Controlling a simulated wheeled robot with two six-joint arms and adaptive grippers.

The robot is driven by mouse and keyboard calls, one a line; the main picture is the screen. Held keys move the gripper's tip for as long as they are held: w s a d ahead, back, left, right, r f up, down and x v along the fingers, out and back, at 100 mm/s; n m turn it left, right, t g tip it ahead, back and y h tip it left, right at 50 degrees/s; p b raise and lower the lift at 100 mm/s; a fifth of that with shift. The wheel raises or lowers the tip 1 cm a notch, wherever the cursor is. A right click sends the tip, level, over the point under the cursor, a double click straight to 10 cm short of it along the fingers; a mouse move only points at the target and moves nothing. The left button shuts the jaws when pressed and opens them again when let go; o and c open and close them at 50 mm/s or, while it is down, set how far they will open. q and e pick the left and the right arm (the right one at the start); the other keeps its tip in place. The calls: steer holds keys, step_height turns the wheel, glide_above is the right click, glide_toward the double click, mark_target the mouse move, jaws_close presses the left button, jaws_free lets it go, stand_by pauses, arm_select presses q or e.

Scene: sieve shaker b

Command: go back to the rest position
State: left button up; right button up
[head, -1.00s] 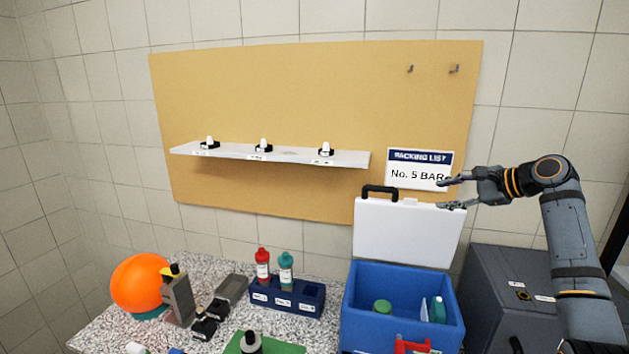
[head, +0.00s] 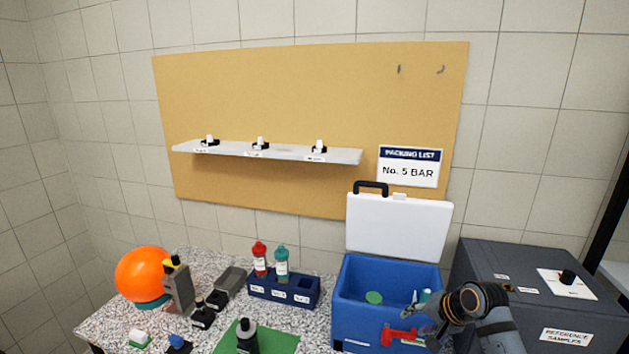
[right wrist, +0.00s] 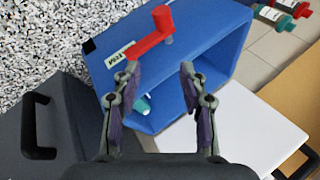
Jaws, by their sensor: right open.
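My right gripper (head: 420,318) is low at the right in the head view, in front of the right part of the blue box (head: 352,300). In the right wrist view its two fingers (right wrist: 160,68) are spread apart with nothing between them. The blue box (right wrist: 215,55) and its red latch (right wrist: 150,35) lie beyond the fingers there. Its white lid (head: 400,228) stands open at the back. My forearm and gripper hide part of the box's right side. My left gripper is not in view.
The grey reference samples cabinet (head: 490,262) stands right of the box.

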steer(key=s+a+f+n+g+h, duration=0.1)
steer(key=s+a+f+n, duration=0.15)
steer(key=s+f, duration=0.35)
steer(key=s+a+f+n+g+h, duration=0.1)
steer(key=s+f+n, duration=0.2)
steer(key=s, duration=0.6)
steer(key=s+d+n+h, duration=0.2)
steer(key=s+n, duration=0.2)
steer(key=s, duration=1)
step_height(320, 180, down, 32)
steer(key=d+r+g+b, duration=0.1)
steer(key=d+g+b, duration=0.1)
steer(key=b, duration=0.5)
arm_select(q)
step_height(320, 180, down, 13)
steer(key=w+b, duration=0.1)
steer(key=b, duration=0.5)
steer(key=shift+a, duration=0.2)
arm_select(e)
steer(key=s+f, duration=1)
steer(key=f, duration=0.3)
steer(key=s+d+f+m+g, duration=0.1)
steer(key=s+f, duration=0.9)
steer(key=f, duration=0.2)
steer(key=shift+s+f, duration=0.2)
steer(key=shift+f, duration=0.15)
steer(key=shift+d, duration=0.15)
